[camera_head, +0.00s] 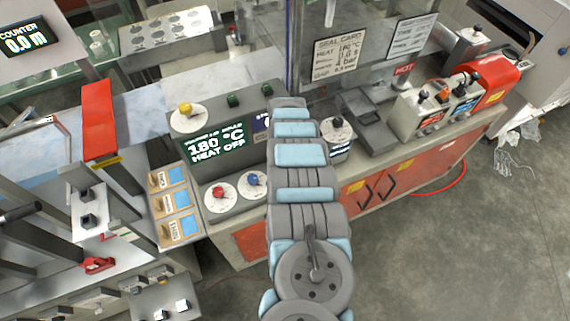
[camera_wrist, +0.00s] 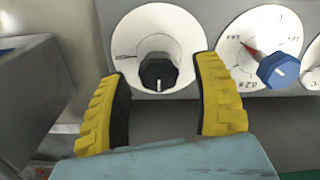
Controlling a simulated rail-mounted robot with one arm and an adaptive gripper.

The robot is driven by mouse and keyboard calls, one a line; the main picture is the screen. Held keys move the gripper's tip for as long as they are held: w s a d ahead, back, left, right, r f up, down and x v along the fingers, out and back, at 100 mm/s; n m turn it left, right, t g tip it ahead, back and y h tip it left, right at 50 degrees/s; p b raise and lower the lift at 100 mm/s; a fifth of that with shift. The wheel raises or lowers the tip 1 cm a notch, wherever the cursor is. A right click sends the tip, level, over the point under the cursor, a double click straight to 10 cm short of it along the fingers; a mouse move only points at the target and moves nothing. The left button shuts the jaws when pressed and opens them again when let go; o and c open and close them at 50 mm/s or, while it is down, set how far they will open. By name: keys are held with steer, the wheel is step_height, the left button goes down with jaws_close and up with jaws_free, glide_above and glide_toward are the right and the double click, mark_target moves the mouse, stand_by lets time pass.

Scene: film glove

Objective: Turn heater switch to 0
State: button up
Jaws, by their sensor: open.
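In the wrist view, a black knob (camera_wrist: 158,72) sits on a round white dial (camera_wrist: 143,28) with a small mark at its left. The white line on the knob is near vertical. My gripper (camera_wrist: 163,92) is open, its yellow-and-black fingers on either side of the knob with gaps on both sides. It appears empty. In the head view, my arm hides the gripper. I cannot tell which head-view dial matches the black knob.
A blue knob (camera_wrist: 279,69) on a dial stands close right of my right finger. The head view shows a red knob (camera_head: 219,192), a blue knob (camera_head: 253,181) and a yellow knob (camera_head: 185,109) on the box. A red lever (camera_head: 98,120) stands left.

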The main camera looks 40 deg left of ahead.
step_height(320, 180, up, 12)
steer(key=shift+f, duration=0.2)
stand_by(0.5)
stand_by(0.5)
